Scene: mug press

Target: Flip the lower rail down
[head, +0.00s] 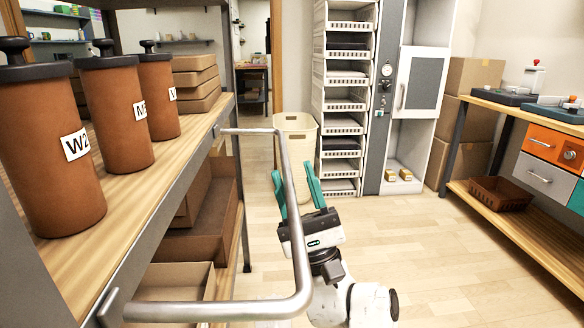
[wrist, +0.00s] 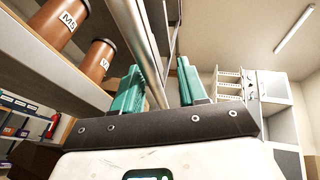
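A bent silver rail (head: 291,185) is fixed to the edge of the wooden shelf at left and sticks out roughly level from it into the room. It is the only rail I can make out. My gripper (head: 297,190) has teal fingers pointing up and is open. In the head view the rail's outer bar runs between the two fingers. In the wrist view the bar (wrist: 138,40) also passes between the fingers (wrist: 160,85), closer to the left one. I cannot tell whether either finger touches it.
Brown canisters (head: 117,115) and stacked trays (head: 195,80) stand on the shelf, with brown boxes (head: 215,215) below. A cream bin (head: 296,150) and a white drawer rack (head: 342,110) stand behind. A workbench (head: 520,105) is at right. The floor between is clear.

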